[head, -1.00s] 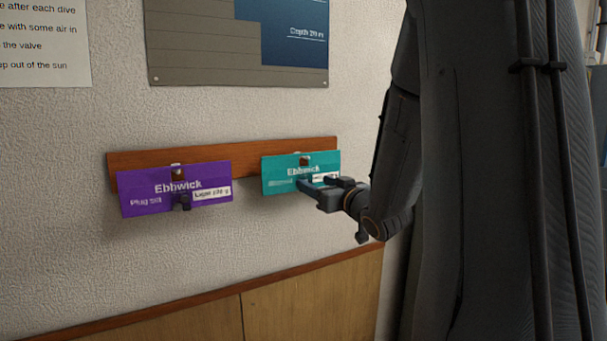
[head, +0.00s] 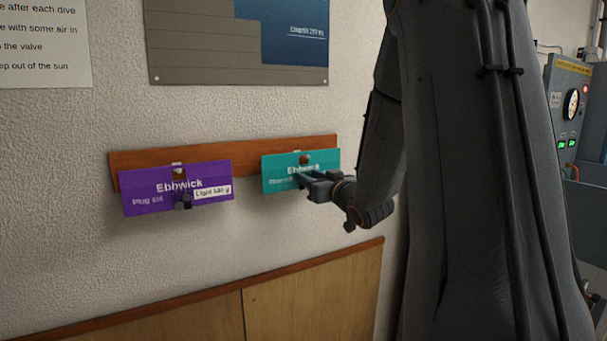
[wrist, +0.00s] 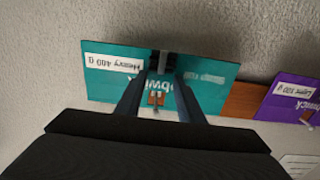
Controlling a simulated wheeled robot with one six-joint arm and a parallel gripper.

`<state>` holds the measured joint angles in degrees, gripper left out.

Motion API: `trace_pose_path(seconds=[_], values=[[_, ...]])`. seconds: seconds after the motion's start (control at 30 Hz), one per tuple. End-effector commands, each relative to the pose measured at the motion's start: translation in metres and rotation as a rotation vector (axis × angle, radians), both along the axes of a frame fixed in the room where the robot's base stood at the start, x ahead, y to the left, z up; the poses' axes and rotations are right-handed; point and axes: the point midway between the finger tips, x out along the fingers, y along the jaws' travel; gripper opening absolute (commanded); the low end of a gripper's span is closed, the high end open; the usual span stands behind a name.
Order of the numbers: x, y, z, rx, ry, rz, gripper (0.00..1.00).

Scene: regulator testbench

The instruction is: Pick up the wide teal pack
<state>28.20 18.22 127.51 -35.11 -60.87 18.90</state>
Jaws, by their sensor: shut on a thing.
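The wide teal pack (head: 280,167) hangs flat on the right part of a wooden rail on the wall, lettered "Ebbwick". In the wrist view the teal pack (wrist: 205,90) appears upside down, with a white label that seems to read "Heavy 400 g". My gripper (head: 302,180) is at its front from the right. Its fingers (wrist: 162,64) are shut on a small dark grip on the pack's face, partly hidden by the fingers. The pack still lies against the rail at its hanger.
A purple Ebbwick pack (head: 150,183) hangs to the left on the same wooden rail (head: 245,150), with a gap between the packs. A depth poster (head: 190,55) is on the wall above. Wood panelling (head: 310,290) is below. A gauge panel (head: 567,90) stands at far right.

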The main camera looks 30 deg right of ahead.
Motion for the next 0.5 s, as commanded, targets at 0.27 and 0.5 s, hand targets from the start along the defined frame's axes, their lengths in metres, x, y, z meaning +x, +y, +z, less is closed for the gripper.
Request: trace_pose_path(seconds=[0.27, 0.5], values=[[0.0, 0.0, 0.003, -0.001, -0.003, 0.0, 0.0], [-0.005, -0.001, 0.017, -0.002, -0.003, -0.002, 0.0]])
